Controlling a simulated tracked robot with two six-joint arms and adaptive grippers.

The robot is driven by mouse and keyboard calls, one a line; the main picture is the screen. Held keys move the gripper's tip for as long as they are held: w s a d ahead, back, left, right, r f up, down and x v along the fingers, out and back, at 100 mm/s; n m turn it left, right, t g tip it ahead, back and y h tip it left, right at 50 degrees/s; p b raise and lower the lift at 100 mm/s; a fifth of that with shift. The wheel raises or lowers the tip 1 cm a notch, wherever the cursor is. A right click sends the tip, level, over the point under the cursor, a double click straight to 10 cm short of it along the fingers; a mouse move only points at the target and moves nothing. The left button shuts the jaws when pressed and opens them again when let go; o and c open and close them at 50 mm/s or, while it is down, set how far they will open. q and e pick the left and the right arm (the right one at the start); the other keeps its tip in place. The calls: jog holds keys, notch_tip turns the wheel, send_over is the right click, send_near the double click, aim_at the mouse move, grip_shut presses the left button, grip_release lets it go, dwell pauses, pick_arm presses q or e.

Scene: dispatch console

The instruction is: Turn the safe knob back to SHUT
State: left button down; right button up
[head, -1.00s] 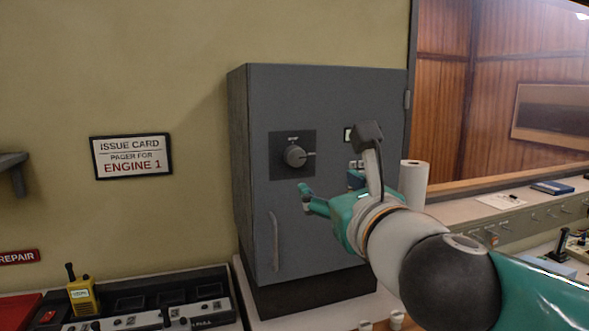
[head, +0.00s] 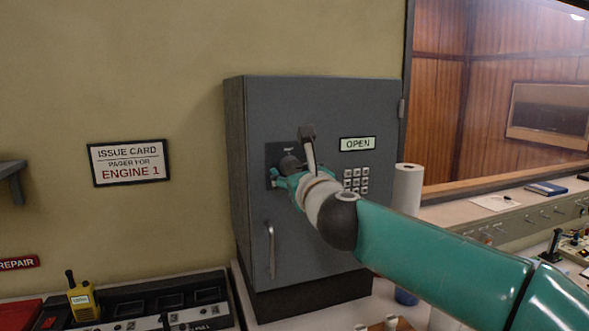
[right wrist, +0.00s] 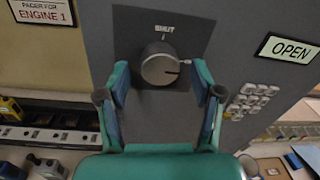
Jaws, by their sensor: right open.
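The grey safe (head: 330,100) stands against the wall with its door flush in its frame. Its round knob (head: 289,164) is partly hidden by my right gripper (head: 285,183) in the head view. In the right wrist view the knob (right wrist: 160,66) shows whole, on a dark plate with SHUT printed above it. Its pointer mark faces right, away from SHUT. The safe's display (head: 357,144) reads OPEN. My right gripper (right wrist: 160,92) is open, its two fingers apart on either side just below the knob, with nothing between them. My left gripper is not in view.
A keypad (head: 356,181) sits right of the knob and a door handle (head: 271,250) below it. A paper roll (head: 407,188) stands right of the safe. A yellow radio (head: 83,299) sits on the console at lower left.

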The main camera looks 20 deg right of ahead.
jog(key=c, duration=1.1)
jog(key=shift+c, duration=0.2)
